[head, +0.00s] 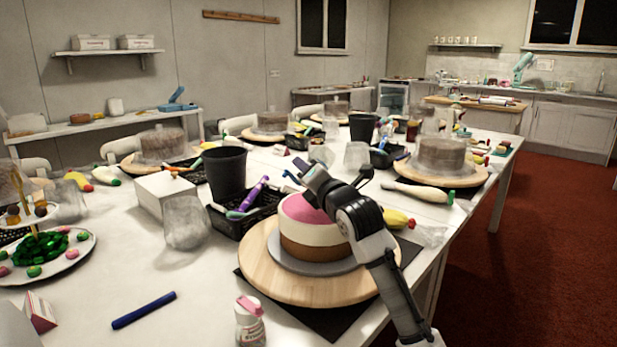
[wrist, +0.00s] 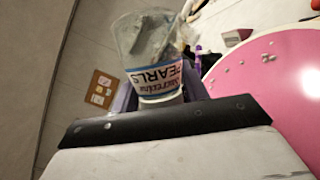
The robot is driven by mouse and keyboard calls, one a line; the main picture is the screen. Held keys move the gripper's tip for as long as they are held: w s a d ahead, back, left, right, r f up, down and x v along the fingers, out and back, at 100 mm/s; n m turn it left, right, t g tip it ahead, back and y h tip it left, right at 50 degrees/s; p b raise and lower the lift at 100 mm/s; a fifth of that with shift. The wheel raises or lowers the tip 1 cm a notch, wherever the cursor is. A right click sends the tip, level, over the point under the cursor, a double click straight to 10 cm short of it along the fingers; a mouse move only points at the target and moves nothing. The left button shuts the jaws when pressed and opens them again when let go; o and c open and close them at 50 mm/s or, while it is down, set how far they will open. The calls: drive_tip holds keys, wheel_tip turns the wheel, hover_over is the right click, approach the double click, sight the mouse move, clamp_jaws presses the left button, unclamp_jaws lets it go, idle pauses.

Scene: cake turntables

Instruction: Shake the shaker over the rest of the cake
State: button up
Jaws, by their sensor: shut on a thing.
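The cake (head: 317,238) has a pink top, a white upper band and a brown lower band. It sits on a grey board on a round wooden turntable (head: 262,283). In the wrist view its pink top (wrist: 275,90) fills the right side, with a few small pale pearls scattered on it. My gripper (wrist: 157,90) is shut on a clear shaker (wrist: 152,50) with a blue-and-white "PEARLS" label. The shaker is beside the pink top in that picture. In the head view my gripper (head: 312,180) is above the cake's back edge; I cannot make out the shaker there.
A second shaker with a pink lid (head: 250,322) stands at the front, near a blue pen (head: 144,310). A black basket (head: 240,222) of tools and a black cup (head: 225,172) stand behind left. A yellow-tipped piping bag (head: 398,219) lies right.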

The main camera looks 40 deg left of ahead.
drive_tip(key=shift+w+r, duration=0.25)
drive_tip(key=shift+w, duration=0.1)
drive_tip(key=shift+s+f, duration=0.35)
drive_tip(key=shift+r, duration=0.1)
drive_tip(key=shift+b, duration=0.35)
